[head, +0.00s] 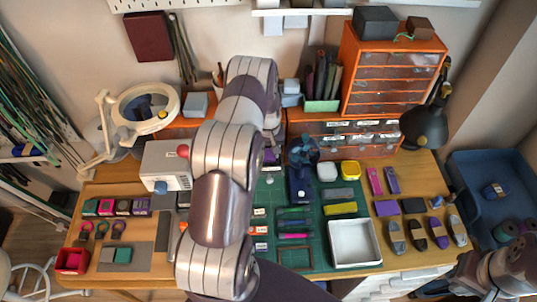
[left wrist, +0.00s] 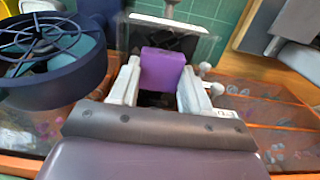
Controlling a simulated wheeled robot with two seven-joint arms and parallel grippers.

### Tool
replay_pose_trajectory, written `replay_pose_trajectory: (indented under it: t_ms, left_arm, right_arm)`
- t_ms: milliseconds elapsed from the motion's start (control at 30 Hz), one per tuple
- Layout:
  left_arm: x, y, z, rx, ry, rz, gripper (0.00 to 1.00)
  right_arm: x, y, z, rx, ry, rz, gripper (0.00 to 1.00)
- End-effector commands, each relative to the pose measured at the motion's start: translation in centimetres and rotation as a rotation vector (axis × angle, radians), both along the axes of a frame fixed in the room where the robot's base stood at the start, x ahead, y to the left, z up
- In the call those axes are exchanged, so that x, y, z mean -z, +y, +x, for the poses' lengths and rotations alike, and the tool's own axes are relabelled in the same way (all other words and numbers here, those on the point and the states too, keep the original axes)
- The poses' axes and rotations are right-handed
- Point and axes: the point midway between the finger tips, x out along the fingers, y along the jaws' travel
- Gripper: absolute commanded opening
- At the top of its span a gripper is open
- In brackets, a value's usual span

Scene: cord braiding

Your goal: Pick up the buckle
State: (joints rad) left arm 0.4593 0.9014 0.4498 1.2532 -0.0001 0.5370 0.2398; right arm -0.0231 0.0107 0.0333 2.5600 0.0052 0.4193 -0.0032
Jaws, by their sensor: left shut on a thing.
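My left gripper (left wrist: 160,85) has its two pale fingers on either side of a purple block (left wrist: 163,70) and is shut on it. A dark piece with a clear plate (left wrist: 205,45) shows just beyond the block; I cannot tell whether they touch. In the head view a bit of purple (head: 271,156) shows at the end of my left arm, at the back of the green mat (head: 270,195). The gripper itself is mostly hidden there by my arm. I cannot say for sure that the purple block is the buckle. My right arm is at the lower right, its fingers unclear.
A blue fan (head: 302,155) stands close to the right of my left gripper; its round cage (left wrist: 50,50) fills the left of the wrist view. Orange drawers (head: 340,130) stand behind. A white tray (head: 355,244) and several small parts lie on the table.

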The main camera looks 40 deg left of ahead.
Motion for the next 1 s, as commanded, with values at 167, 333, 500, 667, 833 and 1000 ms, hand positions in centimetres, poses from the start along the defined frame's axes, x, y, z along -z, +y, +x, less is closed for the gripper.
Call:
replay_pose_trajectory:
  t_ms: [167, 333, 500, 667, 833, 1000]
  left_arm:
    - [-3.1, -1.2, 0.0, 0.004, -0.002, 0.001, 0.2]
    - [-5.3, -5.0, -0.4, 0.004, -0.002, 0.001, 0.2]
    - [-7.4, -8.4, -0.7, 0.004, -0.002, 0.001, 0.2]
    - [-8.9, -10.7, -1.0, 0.003, 0.0, 0.0, 0.2]
    - [-9.6, -11.6, -1.1, 0.0, 0.0, 0.0, 0.2]
    - [-9.6, -11.7, -1.1, 0.0, 0.0, 0.0, 0.2]
  right_arm:
    - [1.8, 0.0, 0.0, 0.0, 0.001, 0.0, 0.0]
    - [2.8, 0.0, 0.0, 0.0, 0.0, 0.0, 0.0]
    - [3.7, 0.0, 0.0, 0.0, 0.0, 0.0, 0.0]
    - [4.1, 0.0, 0.0, 0.0, 0.0, 0.0, 0.0]
    - [4.2, 0.0, 0.0, 0.0, 0.0, 0.0, 0.0]
    - [4.2, 0.0, 0.0, 0.0, 0.0, 0.0, 0.0]
